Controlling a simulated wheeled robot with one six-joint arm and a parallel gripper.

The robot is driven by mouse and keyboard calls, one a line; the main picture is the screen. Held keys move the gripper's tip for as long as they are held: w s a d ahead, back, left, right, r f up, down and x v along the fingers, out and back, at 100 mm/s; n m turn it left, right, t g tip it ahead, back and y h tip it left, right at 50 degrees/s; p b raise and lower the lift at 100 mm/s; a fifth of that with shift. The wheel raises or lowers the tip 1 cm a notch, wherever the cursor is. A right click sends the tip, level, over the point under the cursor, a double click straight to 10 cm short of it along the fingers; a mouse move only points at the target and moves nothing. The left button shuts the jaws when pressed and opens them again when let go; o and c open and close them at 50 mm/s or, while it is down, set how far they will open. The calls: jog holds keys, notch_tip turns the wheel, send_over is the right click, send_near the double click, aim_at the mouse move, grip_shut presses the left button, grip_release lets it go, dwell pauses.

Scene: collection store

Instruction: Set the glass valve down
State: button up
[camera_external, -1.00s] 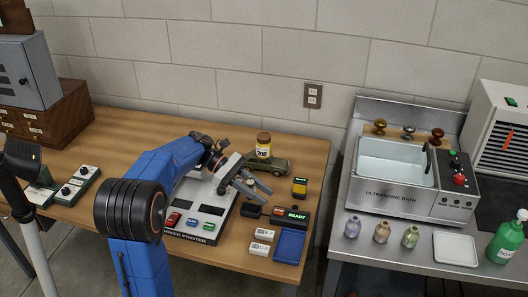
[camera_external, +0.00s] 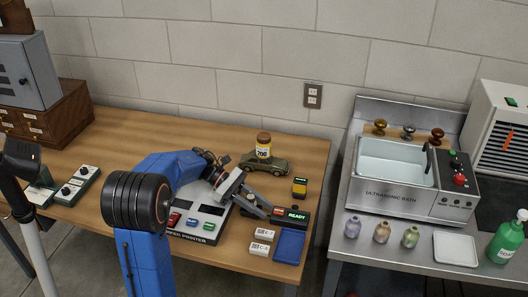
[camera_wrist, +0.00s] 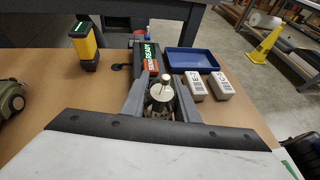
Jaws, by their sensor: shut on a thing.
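My gripper (camera_wrist: 160,86) is shut on the glass valve (camera_wrist: 160,93), which shows between the two grey fingers in the wrist view. Its pale round end and a thin pin face the camera; its lower part is hidden. In the outside view my gripper (camera_external: 265,208) is low over the right part of the wooden table, just left of the READY box, and the valve cannot be made out there. Whether the valve touches the table cannot be told.
The READY sign box (camera_wrist: 150,58) is just beyond the fingers. A blue tray (camera_external: 289,247) and two white labelled boxes (camera_external: 260,249) lie near the front. A yellow-black device (camera_external: 299,187) and a green model car (camera_external: 265,165) stand behind. The label printer (camera_external: 190,236) is left.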

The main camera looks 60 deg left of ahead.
jog(key=shift+f, duration=0.3)
jog(key=shift+s+f, duration=0.1)
jog(key=shift+f, duration=0.25)
jog(key=o, duration=0.7)
jog(key=shift+o, duration=0.2)
jog(key=shift+r, duration=0.25)
jog(key=v, duration=0.7)
jog(key=shift+a+r, duration=0.2)
jog(key=shift+r, duration=0.35)
